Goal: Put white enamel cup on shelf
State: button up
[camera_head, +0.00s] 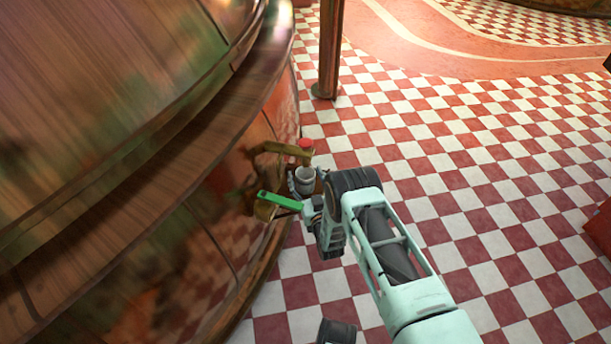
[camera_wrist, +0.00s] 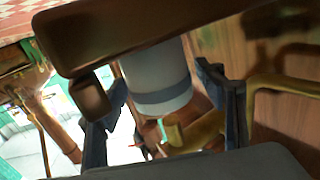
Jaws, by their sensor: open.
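The white enamel cup (camera_head: 305,180) is by the kettle's side in the head view, below a tap with a red knob. In the wrist view the cup (camera_wrist: 158,78) has a grey-blue band and lies between my gripper's two dark blue fingers. My gripper (camera_head: 304,187) is open around the cup, with visible gaps beside it in the wrist view. What supports the cup is hidden. I cannot pick out the shelf for certain.
The red-knobbed tap (camera_head: 304,146) sticks out of the large copper kettle (camera_head: 190,200) close to my gripper. A green-handled valve (camera_head: 280,200) is just below it. A copper post (camera_head: 330,50) stands behind.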

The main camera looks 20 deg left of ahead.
jog(key=p+v, duration=0.2)
jog(key=v, duration=0.9)
jog(key=shift+s+d+p, duration=0.2)
jog(key=shift+s+p, duration=0.05)
jog(key=shift+p, duration=0.15)
jog(key=shift+w, duration=0.1)
